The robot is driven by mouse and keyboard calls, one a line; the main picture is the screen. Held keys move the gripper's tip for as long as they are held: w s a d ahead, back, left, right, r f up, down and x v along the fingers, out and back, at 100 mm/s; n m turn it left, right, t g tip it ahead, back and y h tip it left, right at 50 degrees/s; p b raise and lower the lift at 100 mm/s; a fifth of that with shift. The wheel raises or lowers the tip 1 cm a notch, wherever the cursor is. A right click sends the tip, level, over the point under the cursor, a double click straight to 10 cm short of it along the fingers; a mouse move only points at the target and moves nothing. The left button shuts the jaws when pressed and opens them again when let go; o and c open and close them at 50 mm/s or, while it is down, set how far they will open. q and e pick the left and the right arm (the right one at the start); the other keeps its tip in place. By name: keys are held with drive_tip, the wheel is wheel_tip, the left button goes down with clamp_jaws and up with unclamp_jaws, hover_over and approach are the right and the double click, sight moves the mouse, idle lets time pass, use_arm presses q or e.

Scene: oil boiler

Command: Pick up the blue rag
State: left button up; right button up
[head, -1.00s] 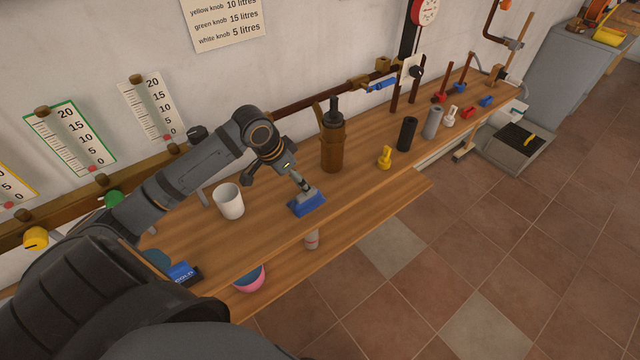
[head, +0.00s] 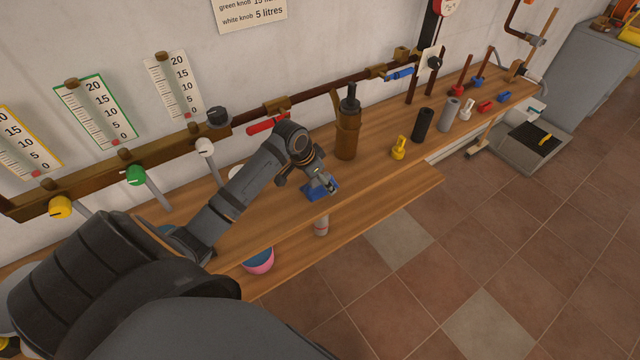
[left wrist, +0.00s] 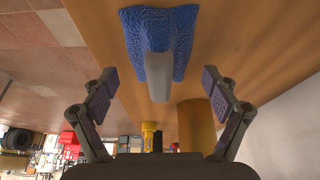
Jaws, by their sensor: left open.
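The blue rag (head: 312,193) lies on the wooden shelf near its front edge, in the middle of the head view. My left gripper (head: 324,181) is right at it from above and partly hides it. In the left wrist view the rag (left wrist: 178,38) is bunched at the top centre, beyond the fingertips. My left gripper (left wrist: 160,78) is open there, with one finger on each side and nothing held. A grey block-like piece (left wrist: 156,75) shows against the rag's near side; I cannot tell what it is. My right gripper is not in view.
A brown bottle-like thing (head: 347,135) stands just right of my gripper. A yellow piece (head: 399,148) and a black cylinder (head: 422,125) stand farther right. Knobs and pipes line the wall behind. A pink-rimmed bowl (head: 259,262) is on the lower shelf.

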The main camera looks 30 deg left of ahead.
sight(316, 183)
use_arm(q)
drive_tip(key=shift+f, duration=0.1)
drive_tip(key=c, duration=1.2)
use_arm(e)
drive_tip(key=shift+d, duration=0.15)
use_arm(q)
drive_tip(key=shift+r, duration=0.6)
drive_tip(key=v, duration=0.5)
drive_tip(key=shift+s+d+r, duration=0.35)
drive_tip(key=shift+s+d, duration=0.05)
drive_tip(key=s+r+p, duration=0.2)
drive_tip(key=s+p, duration=0.1)
drive_tip(key=p, duration=0.1)
drive_tip(key=s+d+r+p, duration=0.1)
drive_tip(key=s+r+p, duration=0.1)
drive_tip(key=s+p, duration=0.2)
drive_tip(key=s+r+p, duration=0.2)
drive_tip(key=s+p, duration=0.2)
drive_tip(key=p, duration=0.1)
drive_tip(key=shift+s+d+r, duration=0.15)
drive_tip(key=shift+d+r, duration=0.1)
drive_tip(key=shift+d, duration=0.15)
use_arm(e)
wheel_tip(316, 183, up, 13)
